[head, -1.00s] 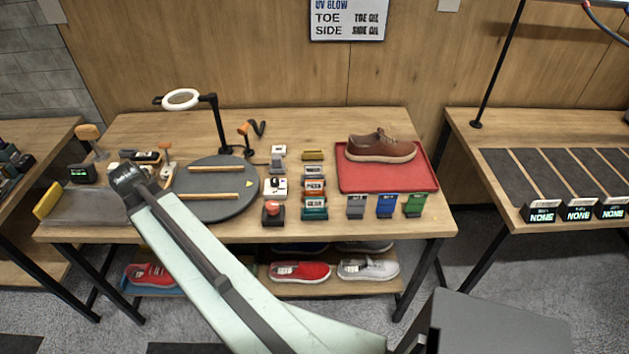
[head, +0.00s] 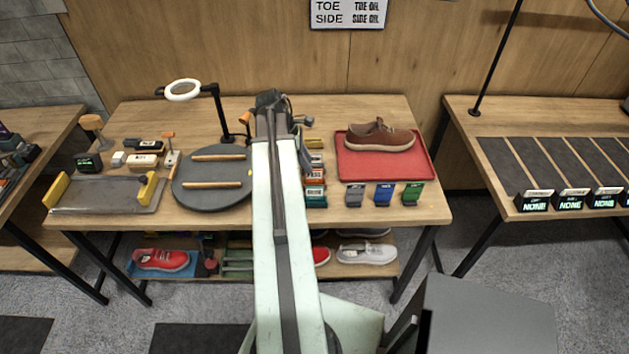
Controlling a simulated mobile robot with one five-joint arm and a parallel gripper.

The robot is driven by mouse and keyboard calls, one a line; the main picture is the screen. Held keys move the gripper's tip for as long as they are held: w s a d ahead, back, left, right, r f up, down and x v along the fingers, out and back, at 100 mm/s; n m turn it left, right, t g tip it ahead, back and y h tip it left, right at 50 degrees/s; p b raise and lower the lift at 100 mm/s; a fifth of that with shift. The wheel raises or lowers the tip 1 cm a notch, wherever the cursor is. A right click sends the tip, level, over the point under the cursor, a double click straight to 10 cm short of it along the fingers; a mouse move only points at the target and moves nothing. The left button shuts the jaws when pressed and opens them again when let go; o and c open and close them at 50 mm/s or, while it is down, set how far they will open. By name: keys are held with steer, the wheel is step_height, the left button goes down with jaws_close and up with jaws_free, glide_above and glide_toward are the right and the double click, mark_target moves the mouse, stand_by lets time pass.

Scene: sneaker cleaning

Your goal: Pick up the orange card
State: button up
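The orange card (head: 315,176) sits in a column of small coloured card blocks right of the table's middle. It lies between a grey-blue block above it and a teal block (head: 316,197) below it. My arm runs up the picture just left of this column. My gripper (head: 272,99) is at the arm's far end, toward the back of the table, beyond and left of the orange card and apart from it. Its fingers are too small and turned away to show whether they are open or shut.
A yellow block (head: 314,143) tops the column. Right of it are a red tray (head: 425,167) with a brown shoe (head: 380,137) and grey, blue and green stands (head: 384,194). A round dark turntable (head: 212,197) and a ring lamp (head: 183,90) are left of my arm.

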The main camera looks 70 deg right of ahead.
mark_target(316, 177)
steer(key=b+x, duration=0.4)
steer(key=x, duration=0.1)
steer(key=shift+s+d+f+b, duration=0.1)
steer(key=shift+s+d+b, duration=0.1)
steer(key=shift+b, duration=0.2)
steer(key=shift+r, duration=0.2)
steer(key=shift+w, duration=0.1)
jaws_close()
